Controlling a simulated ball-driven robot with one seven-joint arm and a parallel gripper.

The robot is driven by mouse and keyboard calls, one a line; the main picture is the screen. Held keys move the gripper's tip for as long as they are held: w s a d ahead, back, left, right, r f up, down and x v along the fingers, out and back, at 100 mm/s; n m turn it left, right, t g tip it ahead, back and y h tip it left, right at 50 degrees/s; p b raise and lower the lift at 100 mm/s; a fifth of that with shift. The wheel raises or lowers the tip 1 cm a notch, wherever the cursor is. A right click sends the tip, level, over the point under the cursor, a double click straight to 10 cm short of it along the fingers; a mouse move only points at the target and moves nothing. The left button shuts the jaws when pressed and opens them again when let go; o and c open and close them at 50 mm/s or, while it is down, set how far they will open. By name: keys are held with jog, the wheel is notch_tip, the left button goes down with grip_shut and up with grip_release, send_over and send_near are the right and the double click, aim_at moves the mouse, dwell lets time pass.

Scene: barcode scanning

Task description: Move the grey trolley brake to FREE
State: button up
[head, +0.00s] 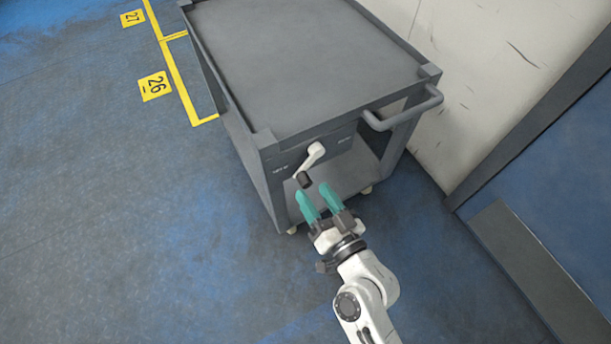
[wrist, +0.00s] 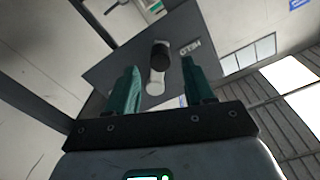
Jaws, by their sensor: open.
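The grey trolley (head: 300,70) stands on the blue floor in the head view. Its brake lever (head: 311,161) is on the end panel, white with a dark knob (head: 304,180) at its lower left end. Small labels sit on the panel left and right of the lever, too small to read in the head view. In the wrist view the lever (wrist: 156,82) and its dark knob (wrist: 160,57) show between my fingers, with a label partly seen beside them. My gripper (head: 315,192) has teal fingers, open and empty, just below the knob and apart from it.
A grey push handle (head: 405,112) sticks out from the trolley's right end. A pale wall (head: 500,60) is close on the right, with a blue and grey structure (head: 540,190) beyond. Floor left of the trolley is clear, with yellow markings 26 (head: 155,86) and 27 (head: 132,18).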

aim_at(308, 185)
jog(key=shift+p+x, duration=0.3)
jog(key=shift+x, duration=2.45)
jog(key=shift+c, duration=0.2)
grip_shut()
